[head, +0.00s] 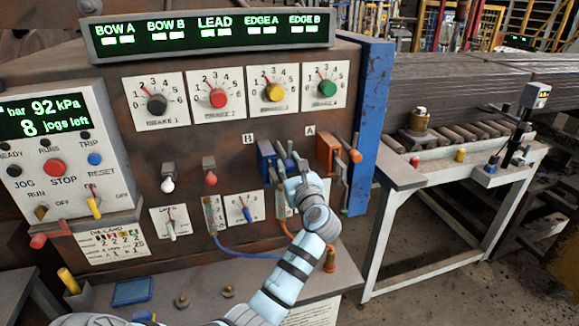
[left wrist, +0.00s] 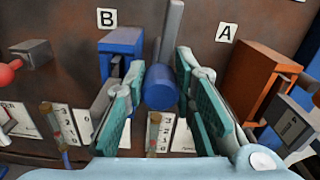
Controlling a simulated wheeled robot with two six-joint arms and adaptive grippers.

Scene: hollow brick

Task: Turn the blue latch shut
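The blue latch (head: 265,160) sits on the brown panel under label B. In the left wrist view the blue latch (left wrist: 121,42) shows its blue housing, a grey bar standing upright and a round blue knob (left wrist: 161,88) facing the camera. My left gripper (head: 285,157) is at the latch and hides part of it in the head view. In the left wrist view my left gripper (left wrist: 160,66) is open, with one green-padded finger on each side of the knob. The right finger is very near the knob; I cannot tell whether it touches. My right gripper is not in view.
An orange latch (head: 328,153) under label A is close to the right of my left gripper; it also shows in the left wrist view (left wrist: 262,75). A red switch (head: 210,178) and white switch (head: 167,184) are to the left. A blue post (head: 369,125) bounds the panel's right side.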

